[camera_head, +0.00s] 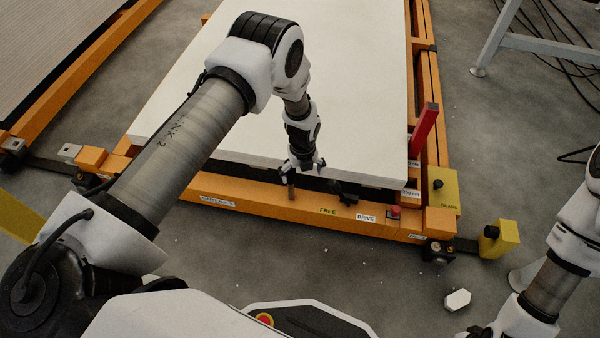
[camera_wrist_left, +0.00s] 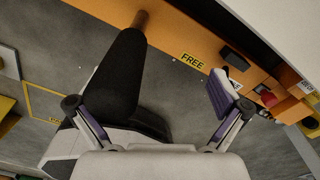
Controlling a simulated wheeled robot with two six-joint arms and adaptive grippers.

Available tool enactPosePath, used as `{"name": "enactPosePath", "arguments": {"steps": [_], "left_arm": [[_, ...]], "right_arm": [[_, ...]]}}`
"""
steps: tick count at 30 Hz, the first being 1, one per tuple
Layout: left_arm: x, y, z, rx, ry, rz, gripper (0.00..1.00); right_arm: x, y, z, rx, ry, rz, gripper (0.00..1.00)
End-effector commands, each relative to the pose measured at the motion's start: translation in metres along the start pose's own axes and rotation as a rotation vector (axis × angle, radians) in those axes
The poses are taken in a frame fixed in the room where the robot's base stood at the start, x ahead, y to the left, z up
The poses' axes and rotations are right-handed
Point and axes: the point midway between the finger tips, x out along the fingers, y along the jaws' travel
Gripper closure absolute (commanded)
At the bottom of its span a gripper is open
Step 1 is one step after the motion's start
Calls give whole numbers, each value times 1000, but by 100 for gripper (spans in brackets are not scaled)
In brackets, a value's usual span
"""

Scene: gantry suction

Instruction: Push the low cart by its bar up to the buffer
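The low orange-framed cart (camera_head: 300,206) carries a large white panel (camera_head: 300,75). My left gripper (camera_head: 302,172) is over the cart's front beam. In the left wrist view its two fingers (camera_wrist_left: 155,115) are spread apart. A lever with a black grip and brown stem (camera_wrist_left: 120,80) rises from the beam between the fingers, nearer the left one. Its brown stem (camera_head: 291,190) also shows in the head view. I cannot tell whether a finger touches the grip. A FREE label (camera_head: 328,210) and a DRIVE label (camera_head: 366,218) are on the beam. My right gripper is out of view.
A red knob (camera_head: 394,211) and an upright red bar (camera_head: 424,130) are at the cart's right. Yellow blocks (camera_head: 500,240) stand at its front right corner; I cannot tell which is the buffer. Another orange frame (camera_head: 75,68) lies left. A white hexagonal piece (camera_head: 457,300) is on the floor.

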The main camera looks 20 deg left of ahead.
Motion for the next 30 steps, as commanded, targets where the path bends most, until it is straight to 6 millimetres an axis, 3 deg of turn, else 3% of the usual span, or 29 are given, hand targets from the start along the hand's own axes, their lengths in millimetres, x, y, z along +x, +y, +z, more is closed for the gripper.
{"name": "enactPosePath", "arguments": {"steps": [5,7,18,23,30], "left_arm": [[-8,-6,3,5,-14,-12,30],[-19,-6,4,5,-16,-14,39],[-108,-2,2,1,-13,-12,40],[-122,0,1,-1,-7,-7,40],[-122,2,0,-2,-3,-4,40]], "right_arm": [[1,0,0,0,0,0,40],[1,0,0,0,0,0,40],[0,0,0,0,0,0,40],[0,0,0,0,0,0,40],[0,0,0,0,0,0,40]]}}
